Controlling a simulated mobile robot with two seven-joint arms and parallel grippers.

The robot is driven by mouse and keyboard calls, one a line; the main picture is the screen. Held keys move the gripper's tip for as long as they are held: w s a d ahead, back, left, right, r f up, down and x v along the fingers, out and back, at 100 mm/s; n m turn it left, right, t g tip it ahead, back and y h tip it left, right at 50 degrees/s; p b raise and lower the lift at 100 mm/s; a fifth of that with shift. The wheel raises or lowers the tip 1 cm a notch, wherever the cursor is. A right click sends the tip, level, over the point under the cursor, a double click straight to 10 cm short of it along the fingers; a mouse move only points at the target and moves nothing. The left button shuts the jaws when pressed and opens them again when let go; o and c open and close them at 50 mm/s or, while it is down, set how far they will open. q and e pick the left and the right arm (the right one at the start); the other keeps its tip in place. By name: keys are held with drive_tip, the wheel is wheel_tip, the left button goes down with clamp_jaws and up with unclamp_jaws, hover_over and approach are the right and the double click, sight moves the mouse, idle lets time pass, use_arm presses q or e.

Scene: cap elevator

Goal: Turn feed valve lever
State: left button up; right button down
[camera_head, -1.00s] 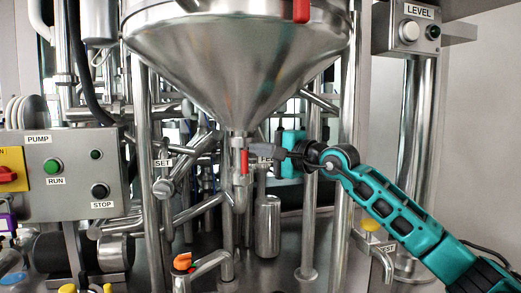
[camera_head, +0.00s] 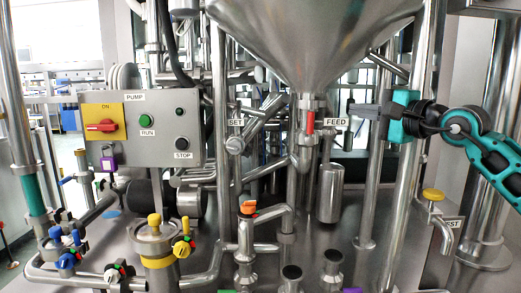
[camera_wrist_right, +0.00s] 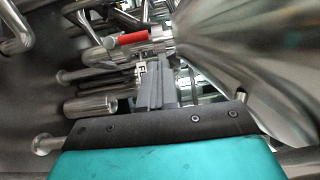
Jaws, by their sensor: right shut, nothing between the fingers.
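The feed valve lever (camera_head: 310,122) is a short red handle below the cone of the steel hopper, left of the FEED label (camera_head: 336,122). It points up and down in the head view. It also shows as a red bar in the right wrist view (camera_wrist_right: 132,38). My right gripper (camera_head: 352,109) is to the right of the lever, with a gap between them. Its grey fingers are shut and empty, and they point left toward the valve. The fingers also show in the right wrist view (camera_wrist_right: 152,65). My left gripper is out of view.
The steel hopper (camera_head: 315,40) hangs above the valve. A vertical pipe (camera_head: 408,170) stands close to my right gripper. The pump panel (camera_head: 185,127) is on the left. An orange-handled valve (camera_head: 248,208) and a yellow-topped tap (camera_head: 433,195) are lower down.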

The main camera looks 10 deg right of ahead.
drive_tip(key=s+a+f+m+y, duration=0.2)
drive_tip(key=a+f+m+y, duration=0.35)
drive_tip(key=a, duration=0.55)
drive_tip(key=s+d+f+n+g+h, duration=0.1)
drive_tip(key=s+f+n+h, duration=0.35)
drive_tip(key=f+n, duration=0.5)
drive_tip(key=s+d+f+n+g+h, duration=0.15)
drive_tip(key=s+f+n+h, duration=0.35)
drive_tip(key=f+n, duration=0.5)
drive_tip(key=s+d+f+n+g+h, duration=0.1)
drive_tip(key=s+d+f+n+h, duration=0.15)
drive_tip(key=f+n+h, duration=0.7)
drive_tip(key=s+a+f+m+g+y, duration=0.4)
drive_tip(key=s+f+g, duration=0.15)
drive_tip(key=s, duration=0.55)
drive_tip(key=s+a+f+m+g+y, duration=0.45)
drive_tip(key=s+f, duration=0.25)
drive_tip(key=s, duration=0.3)
drive_tip(key=w+a+f+n+t, duration=0.1)
drive_tip(key=w+a+f+t, duration=0.2)
drive_tip(key=w+f+t, duration=0.4)
drive_tip(key=shift+w+f+n+y+p, duration=0.25)
drive_tip(key=shift+f+n+y+p, duration=0.15)
drive_tip(key=shift+f, duration=0.2)
